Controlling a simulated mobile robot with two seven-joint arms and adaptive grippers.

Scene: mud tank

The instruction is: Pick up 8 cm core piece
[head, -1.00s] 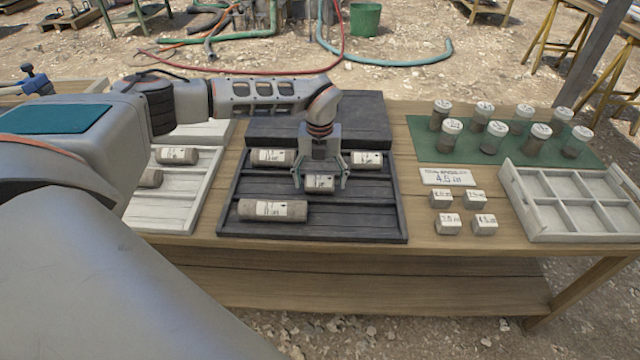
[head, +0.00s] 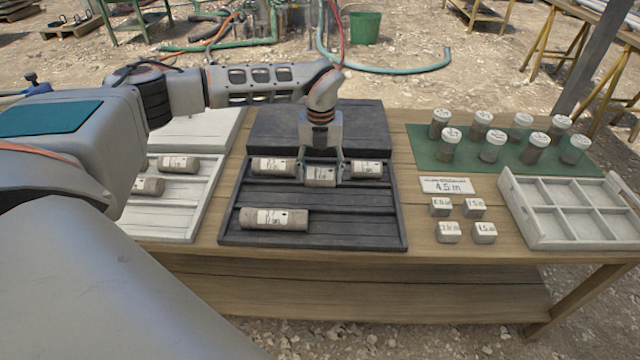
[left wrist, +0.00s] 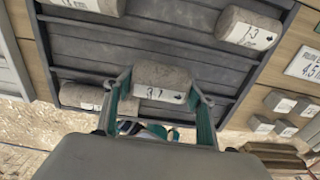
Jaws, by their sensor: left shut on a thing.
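My left gripper (head: 321,172) is shut on a short grey core piece (head: 320,182) with a white label, over the dark core tray (head: 350,238). In the left wrist view the core piece (left wrist: 162,80) sits between the two fingers; its label writing is too small to read surely. Two other core pieces lie in the tray's back row, one on the left (head: 273,167) and one on the right (head: 367,170). A longer core piece (head: 274,219) lies in the front row at left. My right gripper is not in view.
A white tray (head: 180,215) with core pieces stands at left. At right are several capped jars on a green mat (head: 432,160), a 4.5 m sign (head: 447,186), several small labelled blocks (head: 448,232) and an empty white divided box (head: 545,228). The tray's front right is bare.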

